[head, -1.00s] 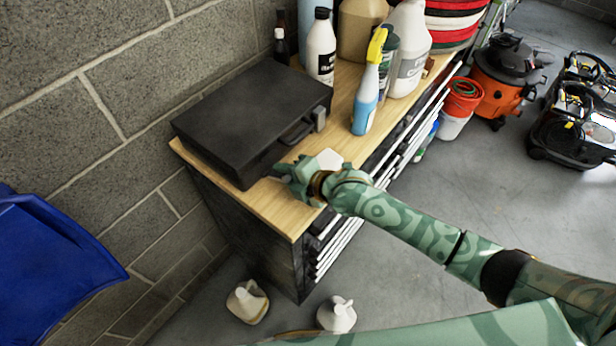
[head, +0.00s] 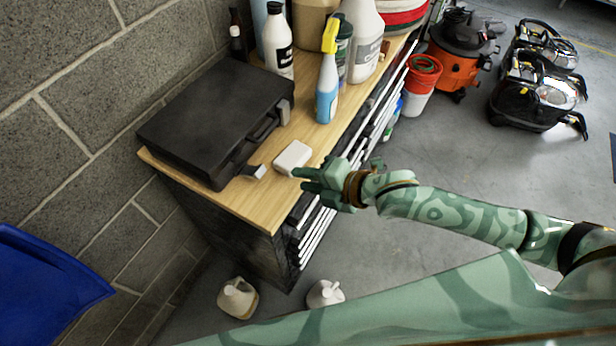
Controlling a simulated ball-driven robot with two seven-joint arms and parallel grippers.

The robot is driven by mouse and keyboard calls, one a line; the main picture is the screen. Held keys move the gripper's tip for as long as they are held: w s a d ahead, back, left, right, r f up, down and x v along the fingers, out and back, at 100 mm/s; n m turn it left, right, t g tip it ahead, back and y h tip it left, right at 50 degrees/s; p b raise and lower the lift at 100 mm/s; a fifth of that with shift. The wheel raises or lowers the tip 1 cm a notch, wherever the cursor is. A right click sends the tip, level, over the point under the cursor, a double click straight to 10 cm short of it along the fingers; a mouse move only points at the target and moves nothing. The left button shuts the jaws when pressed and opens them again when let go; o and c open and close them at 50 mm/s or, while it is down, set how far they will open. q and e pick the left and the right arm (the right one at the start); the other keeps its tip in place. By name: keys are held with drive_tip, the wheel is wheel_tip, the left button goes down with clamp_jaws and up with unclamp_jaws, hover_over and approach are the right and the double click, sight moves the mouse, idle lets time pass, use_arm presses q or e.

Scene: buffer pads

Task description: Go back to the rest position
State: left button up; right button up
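My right gripper (head: 306,180) is at the front edge of the wooden-topped cabinet, just right of and below a white block-like pad (head: 292,158). The pad lies on the wooden top (head: 262,205), beside the black case. The gripper looks apart from the pad, and nothing shows held in it. Its fingers point left and look spread, one above the other. My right arm reaches in from the right. My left gripper is not in view.
A black case (head: 212,115) lies on the cabinet top. A blue spray bottle (head: 327,92) and other bottles stand behind it. Two jugs (head: 238,298) are on the floor below. A blue bin (head: 45,290) is at left. An orange vacuum (head: 456,68) stands at the back right.

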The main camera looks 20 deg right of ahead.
idle(0.3)
drive_tip(key=w+d+f+m+t+h+b, duration=0.1)
drive_tip(key=w+d+f+m+h, duration=0.2)
drive_tip(key=d+f+m, duration=0.35)
drive_tip(key=w+d+f+m+h+b, duration=0.1)
drive_tip(key=w+d+f+m+h, duration=0.1)
drive_tip(key=w+d+f+m, duration=0.4)
drive_tip(key=s+d+f+m+g+h+b, duration=0.15)
drive_tip(key=s+d+f, duration=0.3)
drive_tip(key=f, duration=0.45)
drive_tip(key=s+d+f+m+h, duration=0.25)
drive_tip(key=s+f, duration=0.35)
drive_tip(key=f, duration=0.3)
drive_tip(key=s+d+f+m+g+b, duration=0.1)
drive_tip(key=s+f+m+g, duration=0.15)
drive_tip(key=s+f, duration=0.6)
drive_tip(key=s+d+f+m+g+b, duration=0.1)
drive_tip(key=s+f+m+g+b, duration=0.15)
drive_tip(key=s+f, duration=0.6)
drive_tip(key=s+a+f+m+g, duration=0.1)
drive_tip(key=s+a, duration=0.2)
drive_tip(key=s, duration=0.6)
drive_tip(key=s+a+f+g+b, duration=0.1)
drive_tip(key=s+a, duration=0.2)
drive_tip(key=s, duration=0.7)
drive_tip(key=shift+s+a+f+m+g, duration=0.15)
drive_tip(key=shift+a+f+m+g, duration=0.05)
drive_tip(key=shift+f+m+g, duration=0.2)
